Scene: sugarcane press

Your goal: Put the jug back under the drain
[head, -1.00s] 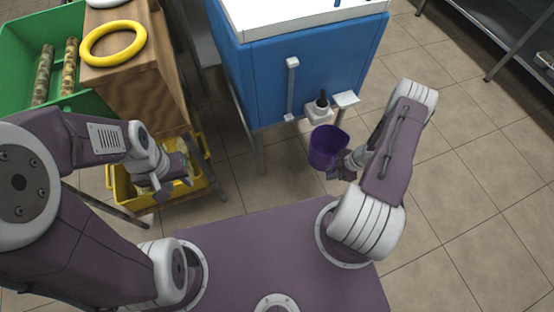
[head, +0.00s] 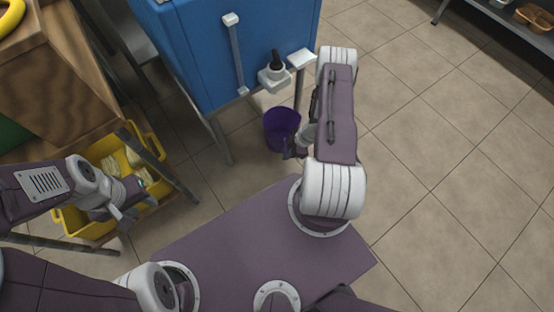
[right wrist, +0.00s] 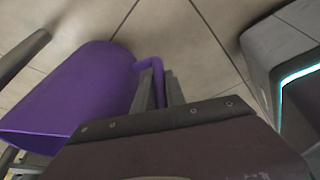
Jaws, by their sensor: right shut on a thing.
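The purple jug (head: 281,128) is in the head view, below and in front of the blue press cabinet (head: 225,50). My right gripper (head: 292,150) is at the jug's near right side. In the right wrist view the jug (right wrist: 75,95) fills the left side, and my right gripper (right wrist: 160,88) is shut on its handle (right wrist: 150,64). The drain, a white block with a black fitting (head: 274,76), sticks out of the cabinet above and behind the jug in the picture. My left gripper (head: 122,214) is over the yellow crate's near edge; its finger gap is unclear.
The yellow crate (head: 70,222) with pale pieces stands at the left beside a wooden box (head: 60,75). A metal leg (head: 219,140) stands left of the jug. A white ledge (head: 301,58) is beside the drain.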

